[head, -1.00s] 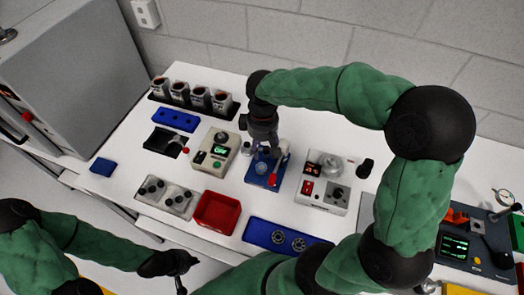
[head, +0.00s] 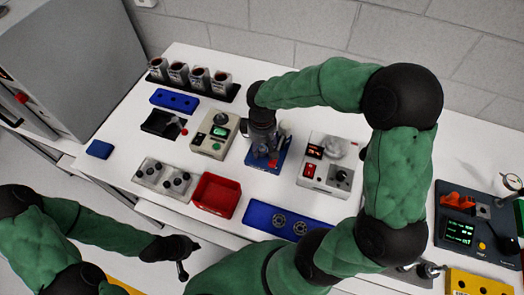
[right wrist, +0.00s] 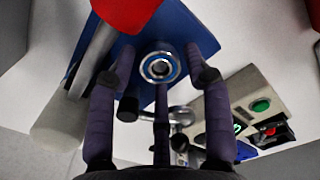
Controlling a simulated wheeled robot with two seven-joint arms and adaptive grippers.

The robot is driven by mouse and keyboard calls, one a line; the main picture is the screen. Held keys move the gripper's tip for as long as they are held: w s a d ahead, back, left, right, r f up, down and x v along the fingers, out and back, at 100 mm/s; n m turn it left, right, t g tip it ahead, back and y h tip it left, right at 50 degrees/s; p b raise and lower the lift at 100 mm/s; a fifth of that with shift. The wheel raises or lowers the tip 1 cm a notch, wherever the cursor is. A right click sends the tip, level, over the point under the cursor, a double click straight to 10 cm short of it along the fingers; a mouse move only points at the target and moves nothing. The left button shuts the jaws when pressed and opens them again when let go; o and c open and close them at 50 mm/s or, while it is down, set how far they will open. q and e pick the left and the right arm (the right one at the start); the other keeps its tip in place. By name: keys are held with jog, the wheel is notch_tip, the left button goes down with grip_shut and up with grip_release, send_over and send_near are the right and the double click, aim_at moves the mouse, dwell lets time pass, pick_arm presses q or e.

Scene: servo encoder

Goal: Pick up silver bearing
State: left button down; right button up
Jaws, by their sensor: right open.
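A silver bearing (right wrist: 160,67) shows in the right wrist view as a round metal ring at a blue fixture (right wrist: 185,28). My right gripper (right wrist: 164,72) is open, with its fingers spread on both sides of the ring and none clearly touching it. In the head view my right gripper (head: 263,148) is low over the blue fixture (head: 282,160) and hides its middle. Two more silver bearings (head: 279,220) (head: 300,228) lie in a blue tray (head: 257,214) in front. My left gripper (head: 182,268) is off the table's front edge, its jaws unclear.
A red bin (head: 215,195) stands left of the tray. A beige device with a green button (head: 213,136) is left of the fixture, and a white device with a red switch (head: 324,165) is right of it. Several cups (head: 178,72) stand at the back left.

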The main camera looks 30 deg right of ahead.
jog(key=shift+f, duration=0.1)
jog(key=c, duration=0.9)
jog(key=shift+c, duration=0.2)
